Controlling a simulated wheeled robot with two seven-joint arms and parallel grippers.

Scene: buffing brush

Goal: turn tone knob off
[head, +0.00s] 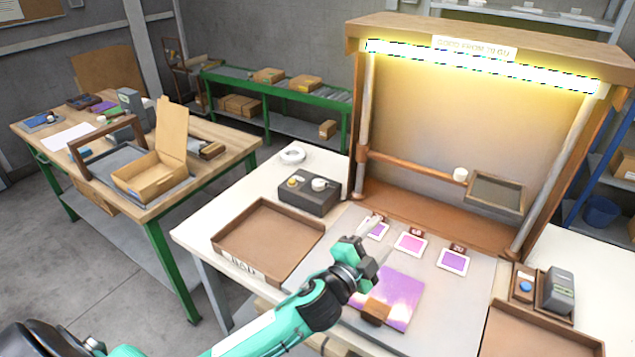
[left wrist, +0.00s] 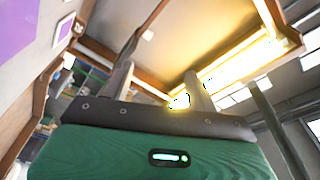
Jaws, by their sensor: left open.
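A dark control box (head: 309,195) stands on the white table behind the brown tray. On its top are a yellow knob (head: 293,182) and a larger white knob (head: 319,184); I cannot read which is the tone knob. My left gripper (head: 377,235) is above the grey mat, to the right of and nearer than the box, and touches neither knob. The left wrist view shows its two fingers (left wrist: 156,74) apart with nothing between them, facing up toward the lit booth. The box is not seen in that view. My right gripper is not in view.
The booth has a lit lamp (head: 480,65). A brown tray (head: 240,262) lies left of my arm. Sample cards (head: 410,244) and a purple sheet (head: 400,295) lie on the mat. A white roll (head: 292,156) sits behind the box. A grey device (head: 556,290) stands at right.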

